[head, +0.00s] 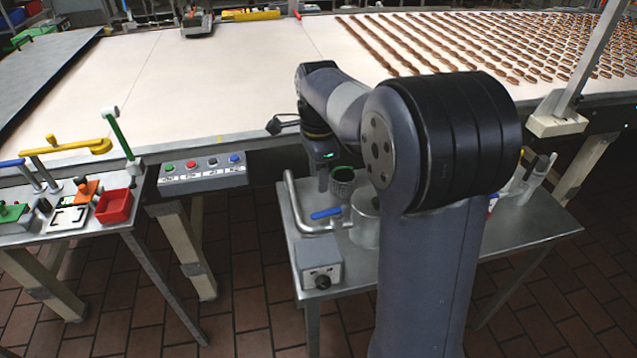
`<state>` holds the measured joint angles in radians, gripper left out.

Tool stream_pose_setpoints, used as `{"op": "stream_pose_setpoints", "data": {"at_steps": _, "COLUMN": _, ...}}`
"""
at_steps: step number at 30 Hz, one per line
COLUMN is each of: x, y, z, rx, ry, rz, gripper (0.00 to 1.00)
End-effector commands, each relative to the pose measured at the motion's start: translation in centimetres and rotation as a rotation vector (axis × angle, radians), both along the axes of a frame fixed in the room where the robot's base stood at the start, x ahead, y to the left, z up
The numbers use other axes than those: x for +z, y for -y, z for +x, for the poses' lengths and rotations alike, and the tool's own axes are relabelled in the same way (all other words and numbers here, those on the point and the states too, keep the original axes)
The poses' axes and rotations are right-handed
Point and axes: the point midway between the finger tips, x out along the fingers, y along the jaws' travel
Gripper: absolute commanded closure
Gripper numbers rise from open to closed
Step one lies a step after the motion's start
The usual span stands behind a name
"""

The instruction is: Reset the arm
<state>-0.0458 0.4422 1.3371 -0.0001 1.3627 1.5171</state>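My arm rises in the foreground of the head view, and its large dark elbow joint covers much of the middle. The forearm reaches away to the left and the wrist bends downward over the small metal side table (540,228). My gripper (323,182) points down at the end of the wrist, just left of a dark cup with a green rim (342,186). The fingers are small and partly hidden, so I cannot tell whether they are open or whether they touch the cup.
The side table also holds a bent pipe with a blue valve handle (326,213) and a grey box with a knob (318,264). A button panel (203,172) hangs from the white conveyor (230,70), which carries rows of brown pieces (480,45). A red bin (114,206) stands on the left table.

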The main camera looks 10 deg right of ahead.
Motion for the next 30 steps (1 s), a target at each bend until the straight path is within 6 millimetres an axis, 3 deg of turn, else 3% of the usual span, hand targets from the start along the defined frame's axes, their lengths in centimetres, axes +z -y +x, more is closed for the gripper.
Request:
{"op": "stream_pose_setpoints", "data": {"at_steps": 9, "x": 0.1, "y": 0.0, "z": 0.0, "rx": 0.000, "ry": 0.000, "rz": 0.000, "gripper": 0.62}}
{"op": "stream_pose_setpoints", "data": {"at_steps": 14, "x": -0.9, "y": 0.0, "z": 0.0, "rx": 0.000, "ry": -0.001, "rz": 0.000, "gripper": 0.62}}
{"op": "stream_pose_setpoints", "data": {"at_steps": 30, "x": -10.1, "y": 0.0, "z": -0.1, "rx": 0.000, "ry": -0.003, "rz": 0.000, "gripper": 0.62}}
